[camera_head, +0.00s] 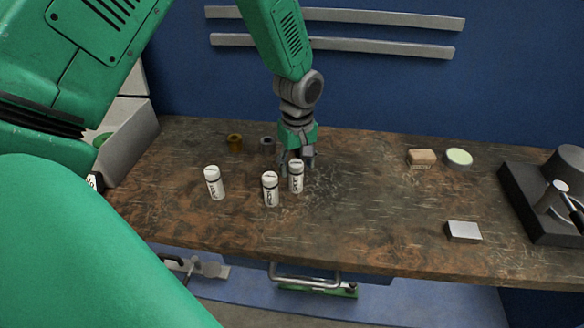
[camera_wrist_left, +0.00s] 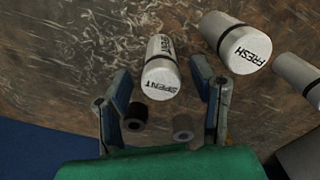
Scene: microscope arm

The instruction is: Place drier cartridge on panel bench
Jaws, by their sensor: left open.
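Three white cylindrical cartridges with dark bands stand on the worn brown wooden bench (camera_head: 350,215). The one marked SPENT (camera_wrist_left: 160,72) lies between the spread fingers of my left gripper (camera_wrist_left: 160,78) in the wrist view, with a gap to each finger. It appears to be the rightmost cartridge (camera_head: 296,180) in the head view, just below my left gripper (camera_head: 297,162), which is open. The FRESH cartridge (camera_wrist_left: 238,45) is just right of the right finger; it appears to be the middle one (camera_head: 270,190). A third cartridge (camera_head: 214,184) stands further left. My right gripper is out of view.
A tan block (camera_head: 422,157), a round pale-green dish (camera_head: 458,158), a white box (camera_head: 464,231) and dark equipment (camera_head: 540,205) are at right. The bench's middle right is clear.

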